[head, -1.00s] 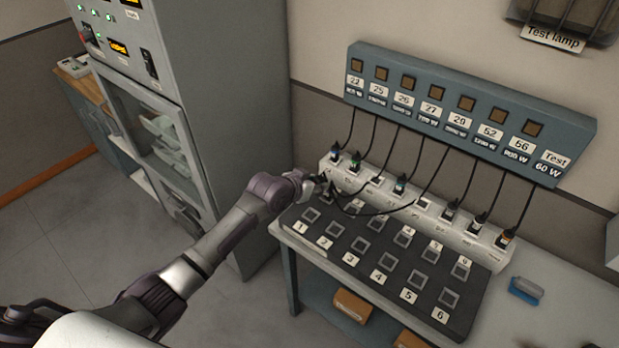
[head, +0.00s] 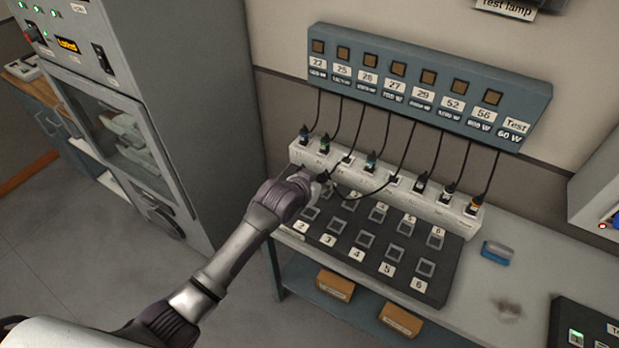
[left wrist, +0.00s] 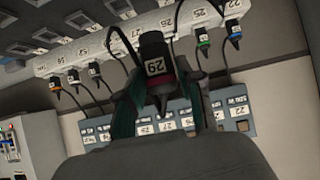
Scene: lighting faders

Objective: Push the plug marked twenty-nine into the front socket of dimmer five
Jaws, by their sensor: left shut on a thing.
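My left gripper (head: 322,183) is over the left part of the dark dimmer board (head: 346,258), in front of the white plug strip. In the left wrist view the gripper (left wrist: 160,100) is shut on the dark plug marked 29 (left wrist: 156,68). In the head view a cable runs from label 29 on the blue panel (head: 424,88) down and left to the gripper, where the plug is too small to make out. The front socket of dimmer 5 (head: 386,269) is a light-framed square in the board's front row, above label 5. My right gripper is not in view.
Several plugs with hanging cables stand in the white strip (head: 372,183) behind the board. A blue object (head: 497,252) lies on the bench to the right. A grey cabinet (head: 190,90) stands at left. Another dark panel (head: 590,330) is at lower right.

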